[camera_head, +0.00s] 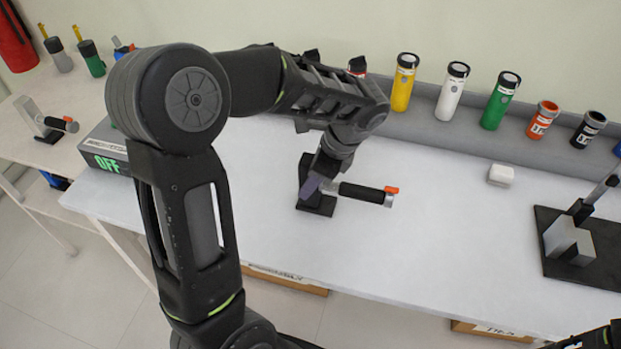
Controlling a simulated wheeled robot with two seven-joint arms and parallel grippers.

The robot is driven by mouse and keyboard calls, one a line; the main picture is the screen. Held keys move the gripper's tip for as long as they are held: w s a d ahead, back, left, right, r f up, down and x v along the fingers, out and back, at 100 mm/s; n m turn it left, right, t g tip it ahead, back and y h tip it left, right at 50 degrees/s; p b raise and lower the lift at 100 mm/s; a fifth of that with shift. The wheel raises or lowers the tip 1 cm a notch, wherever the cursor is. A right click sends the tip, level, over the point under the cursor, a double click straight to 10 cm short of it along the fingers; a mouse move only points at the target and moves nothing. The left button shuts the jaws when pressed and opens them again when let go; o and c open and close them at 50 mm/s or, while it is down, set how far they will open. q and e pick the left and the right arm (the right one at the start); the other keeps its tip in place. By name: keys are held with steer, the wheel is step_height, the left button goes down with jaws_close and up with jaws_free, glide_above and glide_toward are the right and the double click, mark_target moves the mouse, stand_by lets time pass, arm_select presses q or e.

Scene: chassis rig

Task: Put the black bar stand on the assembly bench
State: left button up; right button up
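A stand with a black base (318,205), a greyish upright and a black bar (361,192) with an orange-red tip is on the white bench (420,235). The bar points right. My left gripper (322,180) comes down over the upright, right at the stand. Its fingers are mostly hidden, so I cannot tell whether they are shut on it. My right gripper is not in view; only part of my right arm shows at the bottom right corner.
Several coloured cylinders, including a yellow one (404,82), stand on the grey ledge at the back. A small white block (501,175) lies on the bench. A black plate (560,262) with grey blocks and a rod is at the right. The bench middle is clear.

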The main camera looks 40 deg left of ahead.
arm_select(q)
steer(key=o, duration=0.4)
steer(key=shift+r, duration=0.1)
steer(key=shift+r, duration=0.15)
steer(key=p+v, duration=0.4)
steer(key=v, duration=0.6)
steer(key=shift+r, duration=0.3)
steer(key=shift+w+d+r+p, duration=0.15)
steer(key=shift+d+r+p, duration=0.3)
steer(key=shift+p, duration=0.2)
